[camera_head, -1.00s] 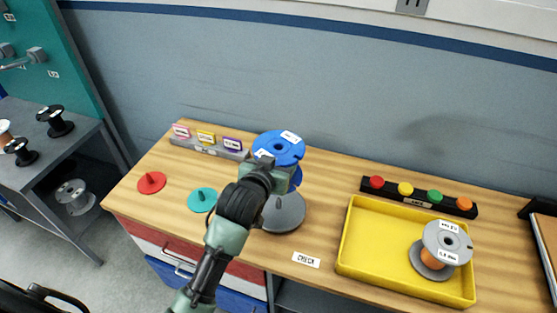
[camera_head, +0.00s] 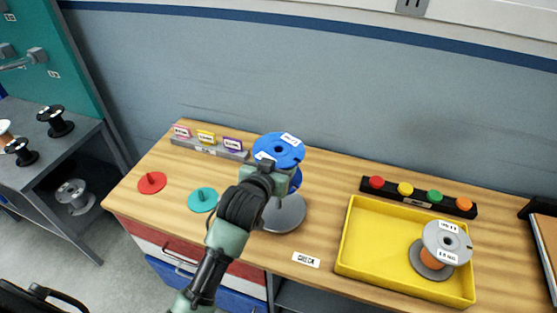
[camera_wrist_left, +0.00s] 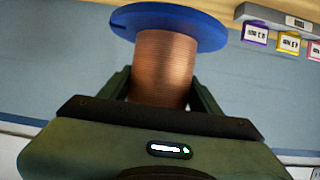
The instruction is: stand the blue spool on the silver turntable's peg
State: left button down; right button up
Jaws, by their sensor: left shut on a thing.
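The blue spool (camera_head: 279,149) has blue flanges and a copper-coloured winding, seen in the left wrist view (camera_wrist_left: 163,65). My left gripper (camera_head: 277,178) is shut on the spool's winding, with one finger on each side of it in the wrist view (camera_wrist_left: 163,92). The spool is upright or nearly so, over or just behind the silver turntable (camera_head: 285,214), a grey disc on the table. My gripper and arm hide part of the turntable and its peg. I cannot tell whether the spool touches the turntable. My right gripper is not in view.
A red turntable (camera_head: 152,182) and a teal one (camera_head: 203,200) lie to the left. A yellow tray (camera_head: 375,245) on the right holds a grey spool (camera_head: 447,242). A strip of coloured buttons (camera_head: 419,196) lies behind it. A label rack (camera_head: 208,148) stands at the back left.

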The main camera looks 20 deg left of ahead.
pick_arm(q)
jog(key=shift+r, duration=0.2)
jog(key=shift+p, duration=0.4)
dwell(0.4)
jog(key=shift+p, duration=0.4)
jog(key=shift+f, duration=0.25)
dwell(0.4)
notch_tip(320, 180, down, 3)
jog(key=shift+r+b, duration=0.2)
jog(key=shift+b, duration=0.35)
jog(key=shift+p, duration=0.4)
dwell(0.5)
